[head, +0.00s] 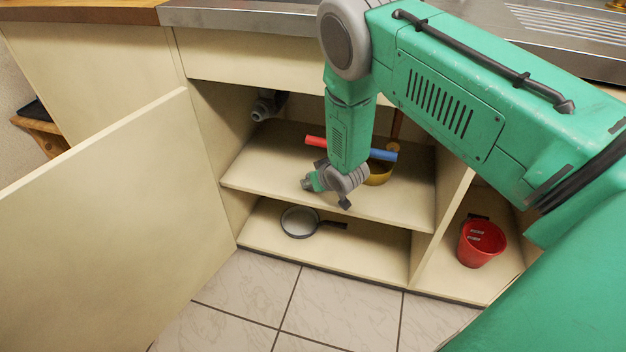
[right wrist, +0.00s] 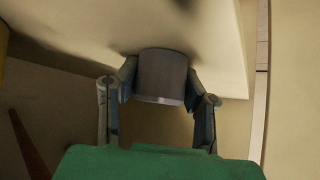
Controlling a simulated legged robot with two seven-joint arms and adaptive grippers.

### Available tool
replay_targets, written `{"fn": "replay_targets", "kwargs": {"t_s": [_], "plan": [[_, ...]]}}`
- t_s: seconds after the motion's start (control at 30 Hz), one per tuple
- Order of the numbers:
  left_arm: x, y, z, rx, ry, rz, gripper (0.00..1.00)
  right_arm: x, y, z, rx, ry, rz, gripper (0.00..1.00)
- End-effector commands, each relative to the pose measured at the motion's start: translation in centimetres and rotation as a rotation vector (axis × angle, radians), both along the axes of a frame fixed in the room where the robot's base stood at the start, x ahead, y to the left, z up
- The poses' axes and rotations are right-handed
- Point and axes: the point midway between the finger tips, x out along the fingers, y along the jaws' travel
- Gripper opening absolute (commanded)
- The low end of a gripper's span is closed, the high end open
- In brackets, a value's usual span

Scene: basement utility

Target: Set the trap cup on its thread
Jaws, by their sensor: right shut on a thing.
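The trap cup appears as a short grey cylinder (right wrist: 161,76) in the right wrist view. My right gripper (right wrist: 160,88) is shut on it, with one finger on each side. In the head view my right gripper (head: 325,183) is inside the cupboard above the middle shelf; the cup cannot be made out there. A grey drain fitting (head: 268,105) hangs at the upper left inside the cupboard, left of the gripper and apart from it. Its thread is too small and dark to tell. My left gripper is not in view.
A red and blue bar (head: 382,154) and a yellow bowl (head: 378,174) are behind my right arm, at the shelf (head: 262,160). A round black-handled pan or sieve (head: 300,222) lies below. A red bucket (head: 480,243) stands at right. An open door (head: 95,215) fills the left.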

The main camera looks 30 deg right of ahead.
Motion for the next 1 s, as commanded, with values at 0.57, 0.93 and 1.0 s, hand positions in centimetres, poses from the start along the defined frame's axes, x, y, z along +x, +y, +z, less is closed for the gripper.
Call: {"fn": "replay_targets", "kwargs": {"t_s": [0.57, 0.93, 1.0], "plan": [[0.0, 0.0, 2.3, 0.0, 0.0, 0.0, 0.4, -3.0, 0.2, 1.7, 0.0, 0.007, -0.001, 0.11], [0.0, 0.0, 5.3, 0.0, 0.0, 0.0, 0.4, -13.0, 0.8, 1.7, 0.0, 0.007, -0.001, 0.11], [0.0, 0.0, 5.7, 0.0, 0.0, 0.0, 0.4, -14.4, 0.9, 1.6, 0.001, 0.005, -0.002, 0.11]]}}
